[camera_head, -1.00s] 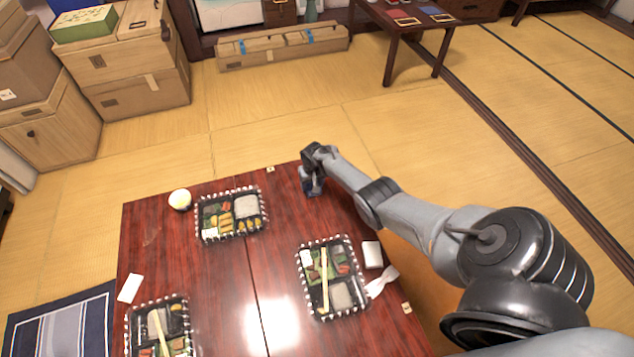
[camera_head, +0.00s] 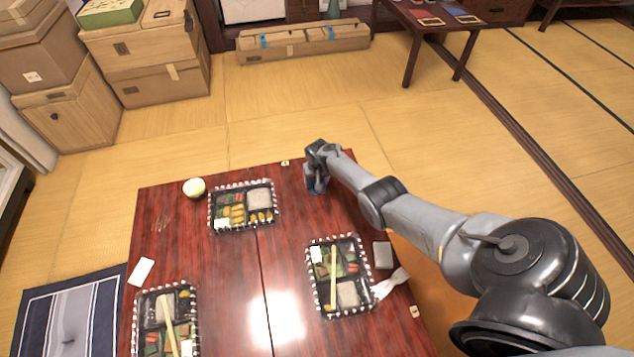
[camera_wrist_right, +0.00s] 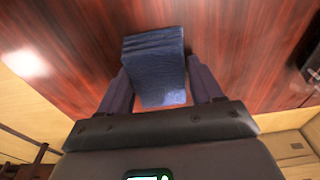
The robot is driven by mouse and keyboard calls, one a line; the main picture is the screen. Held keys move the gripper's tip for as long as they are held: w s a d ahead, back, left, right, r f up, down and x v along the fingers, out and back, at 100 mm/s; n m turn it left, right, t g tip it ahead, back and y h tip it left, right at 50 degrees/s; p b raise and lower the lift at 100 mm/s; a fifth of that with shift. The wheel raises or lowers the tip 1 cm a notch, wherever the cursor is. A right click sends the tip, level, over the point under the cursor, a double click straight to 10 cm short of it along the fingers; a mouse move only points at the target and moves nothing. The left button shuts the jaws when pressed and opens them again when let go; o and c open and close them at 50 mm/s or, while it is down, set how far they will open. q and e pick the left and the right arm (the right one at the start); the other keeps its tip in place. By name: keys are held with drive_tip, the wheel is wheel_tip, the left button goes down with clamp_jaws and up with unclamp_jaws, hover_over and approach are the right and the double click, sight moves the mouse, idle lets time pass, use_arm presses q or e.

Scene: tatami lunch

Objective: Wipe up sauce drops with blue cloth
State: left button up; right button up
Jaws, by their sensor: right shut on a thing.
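My right gripper (camera_head: 317,188) is at the far right part of the dark red table, low over or at its surface. In the right wrist view the gripper (camera_wrist_right: 157,78) is shut on the folded blue cloth (camera_wrist_right: 155,62), which sits between its two fingers. The cloth (camera_head: 316,183) shows only as a small dark blue patch in the head view. I cannot make out clear sauce drops in either view. Faint pale streaks (camera_head: 163,220) show on the table's left part, but I cannot tell what they are. My left gripper is not in view.
Bento boxes stand at the table's back (camera_head: 243,207), right (camera_head: 340,274) and front left (camera_head: 165,318). A pale round item (camera_head: 194,188) is at the back left. White items (camera_head: 142,271) (camera_head: 391,284) and a grey block (camera_head: 382,255) lie near the edges. The table's middle is bare.

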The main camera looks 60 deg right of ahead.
sight(332, 181)
drive_tip(key=shift+s+d+r, duration=0.15)
drive_tip(key=shift+s+d, duration=0.2)
drive_tip(key=shift+d, duration=0.1)
drive_tip(key=shift+s+d+p, duration=0.45)
drive_tip(key=shift+s+d, duration=0.2)
drive_tip(key=shift+s, duration=0.05)
drive_tip(key=shift+s+d, duration=0.4)
drive_tip(key=shift+d, duration=0.1)
drive_tip(key=shift+s+d, duration=0.75)
drive_tip(key=shift+s, duration=0.05)
drive_tip(key=shift+s+d+f, duration=0.3)
drive_tip(key=shift+s+d, duration=0.6)
drive_tip(key=shift+d, duration=0.05)
drive_tip(key=shift+s+d+r, duration=0.15)
